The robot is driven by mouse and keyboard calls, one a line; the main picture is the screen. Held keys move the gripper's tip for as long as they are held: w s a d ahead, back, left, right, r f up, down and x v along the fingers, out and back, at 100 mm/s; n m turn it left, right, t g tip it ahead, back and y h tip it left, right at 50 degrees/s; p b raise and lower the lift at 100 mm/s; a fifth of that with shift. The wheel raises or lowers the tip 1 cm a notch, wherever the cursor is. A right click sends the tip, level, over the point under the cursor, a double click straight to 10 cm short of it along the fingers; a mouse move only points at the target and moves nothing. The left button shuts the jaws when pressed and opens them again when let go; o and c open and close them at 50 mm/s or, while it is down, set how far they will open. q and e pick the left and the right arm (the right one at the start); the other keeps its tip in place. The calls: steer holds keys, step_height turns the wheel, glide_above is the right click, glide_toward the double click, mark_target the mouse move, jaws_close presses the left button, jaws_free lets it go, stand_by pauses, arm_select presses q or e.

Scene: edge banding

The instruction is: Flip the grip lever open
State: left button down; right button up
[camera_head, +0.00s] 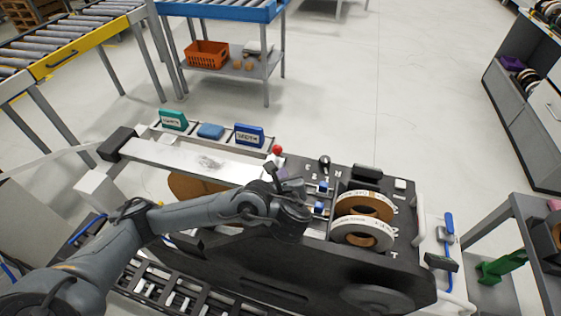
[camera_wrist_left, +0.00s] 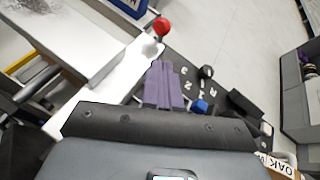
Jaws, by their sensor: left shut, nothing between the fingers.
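A lever with a red ball knob (camera_head: 277,151) stands at the machine's edge, beside the pale strip; the knob also shows in the left wrist view (camera_wrist_left: 161,27). A black knob (camera_head: 324,161) stands on the dark panel to its right and shows in the left wrist view too (camera_wrist_left: 206,72). I cannot tell for sure which is the grip lever. My left gripper (camera_head: 283,172) is shut and empty, close to the red knob. In the left wrist view its purple fingers (camera_wrist_left: 160,68) point toward the red knob, with a visible gap. My right gripper is not in view.
Two rolls of edge tape (camera_head: 362,233) stand right of my left gripper, near small blue parts (camera_head: 323,186). Teal and blue blocks (camera_head: 249,134) sit on a rail behind. A grey shelf unit (camera_head: 520,115) is at the far right.

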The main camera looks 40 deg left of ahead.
arm_select(q)
steer(key=shift+b+x, duration=2.1)
steer(key=shift+x, duration=2.95)
steer(key=shift+s, duration=0.1)
